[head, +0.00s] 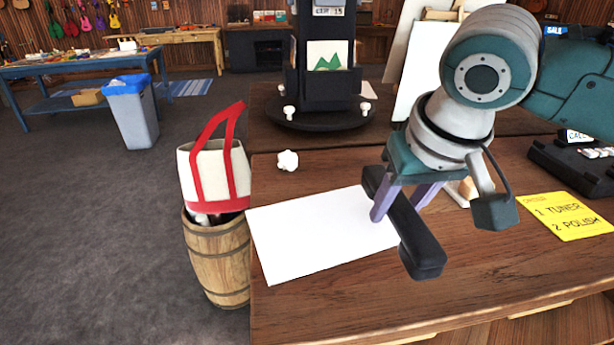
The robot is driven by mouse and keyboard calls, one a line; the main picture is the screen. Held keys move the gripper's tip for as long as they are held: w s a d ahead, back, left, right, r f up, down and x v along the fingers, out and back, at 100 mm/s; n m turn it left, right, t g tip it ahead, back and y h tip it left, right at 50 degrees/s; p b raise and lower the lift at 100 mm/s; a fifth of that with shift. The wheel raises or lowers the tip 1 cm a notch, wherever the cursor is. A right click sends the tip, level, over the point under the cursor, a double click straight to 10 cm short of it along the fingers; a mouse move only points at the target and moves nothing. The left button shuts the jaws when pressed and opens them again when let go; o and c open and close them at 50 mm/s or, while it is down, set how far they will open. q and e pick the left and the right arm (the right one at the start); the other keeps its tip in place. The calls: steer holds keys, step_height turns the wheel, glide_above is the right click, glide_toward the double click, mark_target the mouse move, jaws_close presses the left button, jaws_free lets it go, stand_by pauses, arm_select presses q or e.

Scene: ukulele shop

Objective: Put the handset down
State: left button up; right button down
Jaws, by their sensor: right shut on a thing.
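The black handset (424,254) is held by my right gripper (404,205), whose purple fingers are shut around its middle. The handset slants from upper left to lower right, over the right edge of a white sheet of paper (310,235) and the wooden counter (330,310). I cannot tell whether it touches the surface. A dark phone base (570,165) with pale keys sits at the right edge of the view, partly cut off. My left gripper is not in view.
A yellow note (565,216) lies to the right of the handset. A crumpled white ball (287,160) and a black rotating stand (325,115) are behind the paper. A barrel (218,262) with a red-and-white tote bag (214,172) stands left of the counter.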

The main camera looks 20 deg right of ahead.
mark_target(384, 243)
steer(key=shift+f, duration=2.2)
steer(key=shift+f, duration=0.1)
steer(key=shift+c, duration=2)
jaws_free()
steer(key=shift+s+r, duration=0.1)
steer(key=shift+r, duration=0.3)
steer(key=p+v, duration=0.1)
steer(key=v, duration=0.9)
steer(key=shift+s+a+r, duration=0.1)
steer(key=shift+r, duration=0.25)
steer(key=shift+s+a+r, duration=0.1)
steer(key=shift+s+a, duration=0.1)
steer(key=shift+s, duration=0.05)
steer(key=s+a+f+n+y, duration=0.2)
steer(key=s+a+f+n, duration=0.25)
steer(key=s+a, duration=0.3)
steer(key=s+d+f, duration=0.2)
steer(key=s+f, duration=0.1)
steer(key=s, duration=0.5)
steer(key=shift+s+d+g+h, duration=0.4)
